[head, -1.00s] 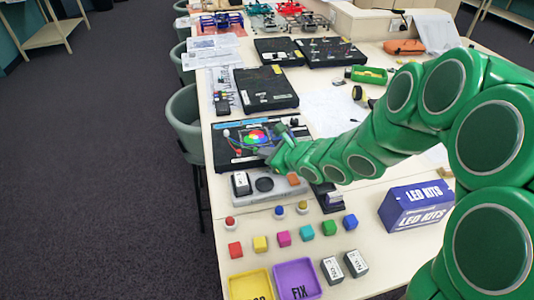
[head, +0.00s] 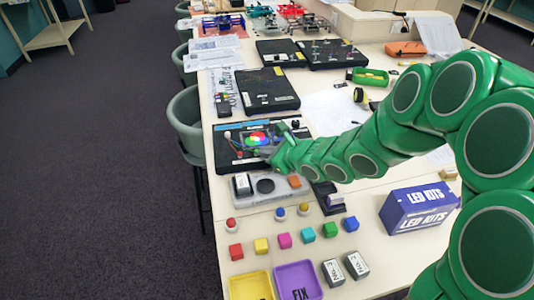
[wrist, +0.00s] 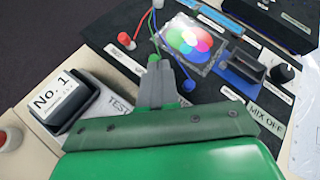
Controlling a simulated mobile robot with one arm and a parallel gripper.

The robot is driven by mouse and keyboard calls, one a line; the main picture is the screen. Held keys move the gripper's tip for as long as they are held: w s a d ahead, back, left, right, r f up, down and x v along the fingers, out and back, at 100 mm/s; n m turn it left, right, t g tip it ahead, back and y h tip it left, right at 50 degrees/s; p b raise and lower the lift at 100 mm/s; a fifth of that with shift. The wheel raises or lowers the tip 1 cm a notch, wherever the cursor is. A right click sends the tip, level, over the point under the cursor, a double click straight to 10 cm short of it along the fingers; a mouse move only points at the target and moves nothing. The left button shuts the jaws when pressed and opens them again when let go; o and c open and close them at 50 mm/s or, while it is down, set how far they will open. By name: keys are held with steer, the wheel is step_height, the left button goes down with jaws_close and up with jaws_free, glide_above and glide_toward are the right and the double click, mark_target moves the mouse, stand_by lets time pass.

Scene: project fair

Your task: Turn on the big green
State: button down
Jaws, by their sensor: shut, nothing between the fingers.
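The dark board with a colour disc (wrist: 190,40) lies on the table; it also shows in the head view (head: 222,154). Red, green and blue wires run on it, with a red knob (wrist: 124,40) at the left. A small green knob (wrist: 153,61) sits at the green wire's end. My gripper (wrist: 156,78) is shut and empty, its tips right at the green knob; I cannot tell whether they touch it. In the head view my gripper (head: 268,158) is over the board's front edge. The disc shows coloured patches with a pale middle.
A box marked No. 1 (wrist: 62,118) stands on a grey unit left of my gripper. A black switch on a blue base (wrist: 240,66) and a MIX OFF label (wrist: 264,122) are to the right. Coloured cubes (head: 284,240) and an LED KITS box (head: 418,208) stand in front.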

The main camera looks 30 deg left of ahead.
steer(key=shift+w+a+r, duration=0.5)
steer(key=shift+w+a, duration=0.05)
steer(key=shift+w, duration=0.1)
stand_by(0.3)
steer(key=shift+r, duration=0.2)
steer(key=shift+r, duration=0.7)
steer(key=w+d+r, duration=0.2)
steer(key=d+r, duration=0.3)
steer(key=r, duration=0.3)
steer(key=shift+r, duration=0.2)
stand_by(0.5)
stand_by(0.4)
